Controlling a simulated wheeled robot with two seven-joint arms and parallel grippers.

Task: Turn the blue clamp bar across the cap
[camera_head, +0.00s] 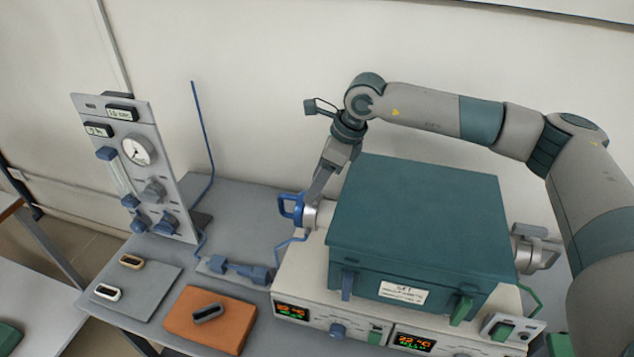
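The blue clamp bar (289,208) is a blue loop at the left end of the teal furnace (420,220). It sits beside the silver cap (325,214) on the tube end, which sticks out of the furnace's left side. My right gripper (314,197) reaches down from above, with its fingers at the cap just right of the blue bar. The fingers overlap in this view, so I cannot tell whether they are open or shut, or whether they touch the bar or the cap. My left gripper is not in view.
A gas panel (137,165) with a gauge stands at the left. My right arm passes behind and above the furnace. Another silver flange (535,250) is at right.

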